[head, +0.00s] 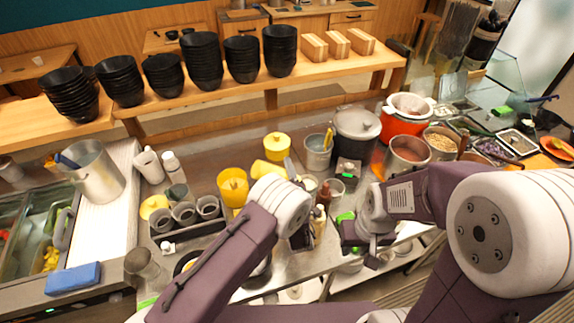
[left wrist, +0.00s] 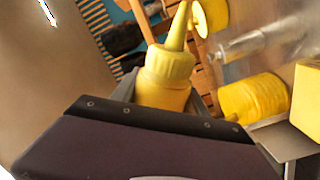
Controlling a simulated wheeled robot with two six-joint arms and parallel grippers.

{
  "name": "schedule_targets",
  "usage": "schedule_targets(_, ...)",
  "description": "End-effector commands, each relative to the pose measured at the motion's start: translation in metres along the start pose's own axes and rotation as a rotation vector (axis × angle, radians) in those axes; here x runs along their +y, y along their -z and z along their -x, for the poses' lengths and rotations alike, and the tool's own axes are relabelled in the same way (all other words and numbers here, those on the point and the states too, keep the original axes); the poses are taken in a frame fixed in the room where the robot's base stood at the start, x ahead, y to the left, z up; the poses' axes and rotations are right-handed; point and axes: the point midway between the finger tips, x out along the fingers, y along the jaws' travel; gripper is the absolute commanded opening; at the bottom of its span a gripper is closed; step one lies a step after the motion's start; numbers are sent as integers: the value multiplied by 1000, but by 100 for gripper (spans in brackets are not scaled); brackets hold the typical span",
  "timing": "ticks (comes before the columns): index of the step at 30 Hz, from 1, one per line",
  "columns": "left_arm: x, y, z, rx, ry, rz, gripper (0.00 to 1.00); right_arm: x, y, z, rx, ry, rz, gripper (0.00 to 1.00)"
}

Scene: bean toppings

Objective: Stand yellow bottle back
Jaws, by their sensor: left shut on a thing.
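The yellow bottle (left wrist: 164,88), with a ribbed cap and pointed nozzle, sits between the jaws of my left gripper (left wrist: 160,100) in the left wrist view. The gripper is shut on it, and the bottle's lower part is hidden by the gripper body. In the head view my left gripper (head: 302,236) is low over the steel counter, partly covered by my left arm, and the held bottle is hard to make out there. My right gripper (head: 362,236) is to its right near the counter's front edge, pointing down; its fingers are too unclear to judge.
Yellow containers (head: 233,185) and a yellow-lidded pot (head: 277,145) stand behind my left arm. A rack of grey cups (head: 184,218) is at left. A black pot (head: 356,133), a red cooker (head: 403,118) and a bean pot (head: 408,154) crowd the right. Black bowl stacks (head: 202,60) line the back shelf.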

Motion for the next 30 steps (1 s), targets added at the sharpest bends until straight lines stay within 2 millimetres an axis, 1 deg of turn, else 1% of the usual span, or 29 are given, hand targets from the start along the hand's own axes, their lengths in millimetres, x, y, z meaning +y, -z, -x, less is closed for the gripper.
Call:
schedule_targets(1,4,5,4,-2,0,44,40,0,1,10,0,0,0,30)
schedule_targets(2,3,6,5,-2,-1,69,40,0,1,11,0,0,0,30)
schedule_targets(3,1,4,6,-1,-1,101,40,0,1,8,0,0,0,30)
schedule_targets(8,0,4,6,-1,-2,146,40,0,0,6,-1,0,0,30)
schedule_targets(10,1,4,5,0,-2,189,40,0,0,4,-1,0,0,30)
schedule_targets(13,3,6,5,0,-3,339,40,0,0,0,-1,0,0,30)
schedule_targets(19,10,10,5,-1,-2,812,40,0,-2,-14,-1,0,0,30)
schedule_targets(26,6,8,5,-3,-1,1386,40,1,-5,-48,-1,0,0,30)
schedule_targets(27,6,8,5,-3,-1,1487,40,1,-6,-54,-1,0,0,30)
schedule_targets(30,2,5,5,-4,-2,1744,40,2,-9,-83,-1,0,0,30)
